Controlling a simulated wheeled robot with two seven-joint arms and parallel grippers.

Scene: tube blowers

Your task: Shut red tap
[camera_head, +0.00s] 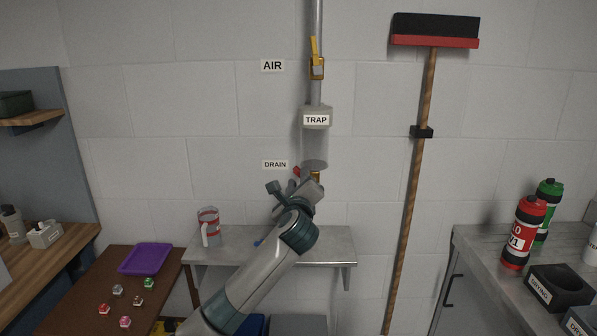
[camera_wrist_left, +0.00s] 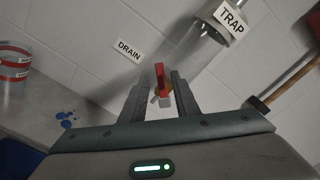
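The red tap (camera_wrist_left: 160,74) is a small red handle on a brass body below the clear trap (camera_wrist_left: 208,42), by the DRAIN label (camera_wrist_left: 130,50). In the head view a bit of the red tap (camera_head: 296,171) shows just past my left gripper (camera_head: 302,180), which hides most of it. In the left wrist view my left gripper (camera_wrist_left: 161,84) is open, with one finger on each side of the tap. There are gaps between the fingers and the handle; I cannot tell any contact. My right gripper is not in view.
A metal shelf (camera_head: 335,246) under the trap holds a jug with red bands (camera_head: 208,226). A yellow-handled tap (camera_head: 315,62) sits above the trap. A broom (camera_head: 420,160) hangs to the right. Blue spots (camera_wrist_left: 68,117) lie on the shelf.

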